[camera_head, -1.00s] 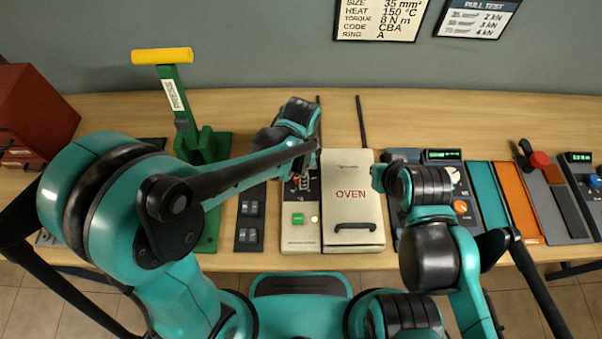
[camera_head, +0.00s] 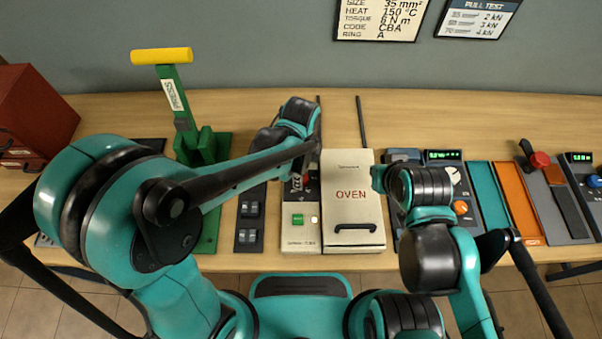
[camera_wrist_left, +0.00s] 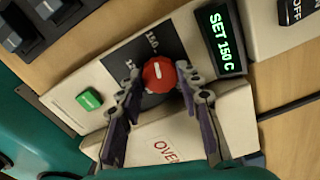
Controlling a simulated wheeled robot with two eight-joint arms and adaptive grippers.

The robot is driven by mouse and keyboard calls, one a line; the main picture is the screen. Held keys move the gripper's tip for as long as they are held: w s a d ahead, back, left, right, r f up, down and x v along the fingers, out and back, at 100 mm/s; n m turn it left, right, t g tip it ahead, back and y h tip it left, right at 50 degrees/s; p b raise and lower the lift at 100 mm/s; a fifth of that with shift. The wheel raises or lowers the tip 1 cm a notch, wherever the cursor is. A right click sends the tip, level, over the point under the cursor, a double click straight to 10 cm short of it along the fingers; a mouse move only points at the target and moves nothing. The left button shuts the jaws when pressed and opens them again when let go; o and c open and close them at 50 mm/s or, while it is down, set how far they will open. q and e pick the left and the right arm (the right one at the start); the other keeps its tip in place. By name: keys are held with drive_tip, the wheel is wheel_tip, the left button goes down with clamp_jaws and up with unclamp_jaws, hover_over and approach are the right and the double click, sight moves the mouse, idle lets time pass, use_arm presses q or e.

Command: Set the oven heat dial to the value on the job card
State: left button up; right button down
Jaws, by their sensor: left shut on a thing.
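The oven (camera_head: 352,215) is a cream box with a red OVEN label and a dark handle, on the bench. In the left wrist view, the red heat dial (camera_wrist_left: 159,75) has a white pointer mark, and a green display (camera_wrist_left: 221,42) reads SET 150 C. My left gripper (camera_wrist_left: 160,84) is shut on the dial, a finger at each side. The job card (camera_head: 381,18) on the wall reads HEAT 150 °C. My right arm is in the head view, but its fingers are not visible.
A green button (camera_wrist_left: 89,99) sits on the panel near the dial. A green press (camera_head: 199,145) with a yellow handle stands at the left. Teal and orange trays (camera_head: 519,200) and other devices lie at the right. The back of the bench is mostly clear.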

use_arm(q)
drive_tip(key=o, duration=1.2)
drive_tip(key=shift+c, duration=0.2)
wheel_tip(320, 180, up, 12)
drive_tip(key=shift+a, duration=0.1)
drive_tip(key=s+a+n+t, duration=0.2)
drive_tip(key=a+n+t, duration=0.1)
drive_tip(key=a+n, duration=0.6)
drive_tip(key=s+a+f+n+t+b, duration=0.1)
drive_tip(key=s+a+n+t, duration=0.2)
drive_tip(key=a+n, duration=0.5)
drive_tip(key=n+t, duration=0.1)
drive_tip(key=n, duration=0.3)
drive_tip(key=shift+s+a, duration=0.3)
drive_tip(key=shift+a, duration=0.1)
